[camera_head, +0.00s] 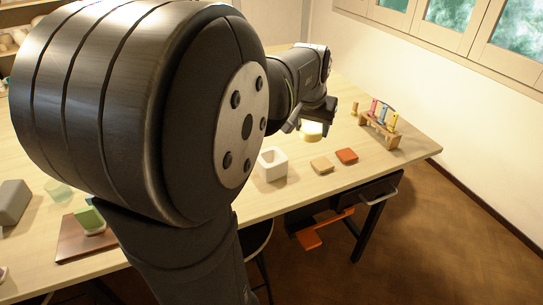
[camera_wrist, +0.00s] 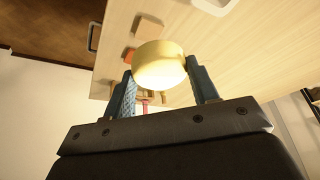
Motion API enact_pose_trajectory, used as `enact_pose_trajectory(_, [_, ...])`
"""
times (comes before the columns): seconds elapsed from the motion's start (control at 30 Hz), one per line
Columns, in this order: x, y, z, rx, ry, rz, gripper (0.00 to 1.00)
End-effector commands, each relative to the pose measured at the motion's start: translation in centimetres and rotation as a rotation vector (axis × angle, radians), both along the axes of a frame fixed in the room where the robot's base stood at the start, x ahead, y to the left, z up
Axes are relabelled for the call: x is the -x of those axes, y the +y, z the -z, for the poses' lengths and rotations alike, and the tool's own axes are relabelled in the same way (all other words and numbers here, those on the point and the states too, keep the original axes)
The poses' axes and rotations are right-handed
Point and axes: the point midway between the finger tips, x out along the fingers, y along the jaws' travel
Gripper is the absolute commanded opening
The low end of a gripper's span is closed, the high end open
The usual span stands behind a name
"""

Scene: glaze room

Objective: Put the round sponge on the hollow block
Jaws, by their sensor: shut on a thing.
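The round sponge (camera_wrist: 160,62) is a thick pale-yellow disc, held between the two fingers of my gripper (camera_wrist: 160,72) in the wrist view. In the head view the sponge (camera_head: 312,130) hangs below my gripper (camera_head: 311,122), above the table and behind the small tiles. The hollow block (camera_head: 272,164) is a white cube with a square opening on top. It stands on the table to the left of and nearer than my gripper, apart from the sponge. In the wrist view part of the hollow block (camera_wrist: 214,5) shows at the top edge.
A wooden rack (camera_head: 380,134) with coloured pieces stands at the right. A brown board (camera_head: 78,243) bears a green-topped item (camera_head: 89,218) at the left. The tabletop around the hollow block is mostly clear.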

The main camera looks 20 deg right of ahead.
Motion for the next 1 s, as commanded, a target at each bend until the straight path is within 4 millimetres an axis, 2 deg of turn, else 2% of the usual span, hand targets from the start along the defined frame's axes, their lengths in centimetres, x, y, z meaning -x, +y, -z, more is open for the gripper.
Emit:
enact_pose_trajectory(0.13, [1.4,1.5,-0.4,0.000,-0.002,-0.018,0.32])
enact_pose_trajectory(0.27, [1.3,2.3,-0.1,0.000,0.000,-0.027,0.32])
enact_pose_trajectory(0.37, [0.0,3.1,0.9,-0.001,0.003,-0.032,0.32])
enact_pose_trajectory(0.7, [-6.6,6.8,5.4,-0.001,0.002,-0.031,0.32])
enact_pose_trajectory(0.83, [-8.0,7.5,6.3,0.000,0.000,-0.028,0.32])
enact_pose_trajectory(1.0, [-8.4,7.7,7.1,0.000,0.001,-0.026,0.32])
